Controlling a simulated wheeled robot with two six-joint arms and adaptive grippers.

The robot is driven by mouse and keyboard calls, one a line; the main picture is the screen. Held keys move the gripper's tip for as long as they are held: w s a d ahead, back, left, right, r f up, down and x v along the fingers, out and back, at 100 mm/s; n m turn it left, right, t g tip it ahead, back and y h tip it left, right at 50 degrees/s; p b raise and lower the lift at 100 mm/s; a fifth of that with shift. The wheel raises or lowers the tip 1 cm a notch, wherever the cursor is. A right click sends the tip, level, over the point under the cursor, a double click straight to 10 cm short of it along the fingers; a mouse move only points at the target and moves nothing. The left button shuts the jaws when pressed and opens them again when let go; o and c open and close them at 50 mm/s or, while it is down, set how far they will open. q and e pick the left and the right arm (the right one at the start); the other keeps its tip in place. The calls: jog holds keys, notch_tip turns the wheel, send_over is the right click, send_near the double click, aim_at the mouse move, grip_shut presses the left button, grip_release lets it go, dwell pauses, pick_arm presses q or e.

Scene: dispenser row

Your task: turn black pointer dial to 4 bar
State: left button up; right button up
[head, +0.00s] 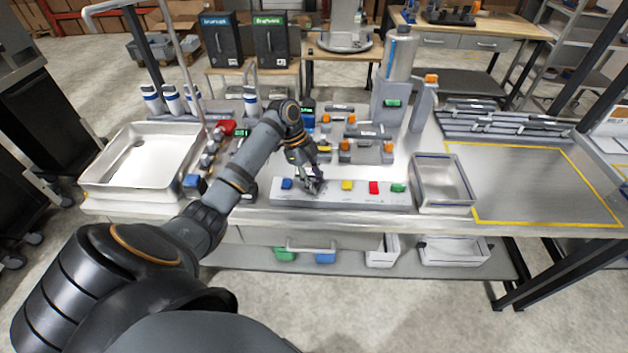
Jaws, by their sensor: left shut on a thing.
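A long grey panel (340,195) lies along the front of the workbench. It carries a row of coloured parts: a blue one (286,184), a yellow one (347,185), a red one (374,188) and a green one (398,188). My left gripper (313,184) reaches down onto the panel between the blue and yellow parts. It is shut on a dark thing there, which seems to be the black pointer dial. The fingers hide most of it, and its scale and pointing direction cannot be read. My right gripper is not in view.
A metal sink tray (92,172) stands at the left and a smaller metal tray (470,190) right of the panel. Behind the panel are orange-topped fittings and a grey cylinder (400,55). A yellow-outlined area (545,185) at the right is clear.

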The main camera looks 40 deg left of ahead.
pick_arm(q)
jog(key=o, duration=1.1)
jog(key=shift+o, duration=0.2)
jog(key=shift+a+r, duration=0.2)
jog(key=shift+r, duration=0.2)
jog(key=v, duration=1.1)
jog(key=shift+s, duration=0.15)
